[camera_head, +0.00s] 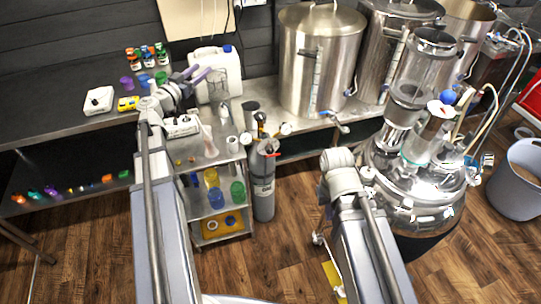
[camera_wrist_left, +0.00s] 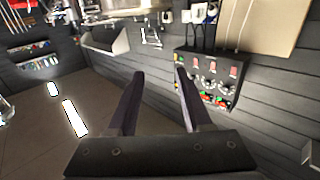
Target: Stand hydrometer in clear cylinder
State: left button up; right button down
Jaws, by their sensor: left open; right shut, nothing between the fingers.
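My left gripper (camera_head: 199,74) is open and empty above the left bench, in front of a white jug. Its two dark fingers stand apart with nothing between them in the left wrist view (camera_wrist_left: 158,98). My right wrist (camera_head: 342,172) is in front of the steel tanks; its fingers are hidden from the head camera. I cannot pick out the hydrometer for certain. Pale, slim items (camera_head: 206,138) stand on the steel trolley's top, too small to tell whether one is the clear cylinder. A far larger clear vessel (camera_head: 428,62) is on the right.
The steel trolley (camera_head: 222,240) has coloured tubs on its lower shelf. The white jug (camera_head: 218,80) has a blue cap. A grey gas bottle (camera_head: 263,185) stands right of the trolley. Steel tanks (camera_head: 318,60) line the back. The wooden floor between gas bottle and my right arm is clear.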

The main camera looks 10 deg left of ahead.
pick_arm(q)
jog(key=w+d+f+b, duration=0.2)
jog(key=d+f+b, duration=0.2)
jog(key=f+b, duration=0.65)
jog(key=w+d+f+b, duration=0.2)
jog(key=d+f+b, duration=0.2)
jog(key=f+b, duration=0.65)
jog(key=r+v, duration=0.1)
jog(key=v, duration=0.6)
jog(key=s+d+f+m+g+h, duration=0.1)
jog(key=d+f+g, duration=0.1)
jog(key=d, duration=0.4)
jog(key=s+d+f+m+g+h, duration=0.1)
jog(key=d+f+g+h, duration=0.1)
jog(key=d+f, duration=0.2)
jog(key=s+d+f+m+g+h+b, duration=0.1)
jog(key=s+d+f+g, duration=0.1)
jog(key=d, duration=0.7)
jog(key=shift+f+g, duration=0.6)
jog(key=shift+f, duration=0.45)
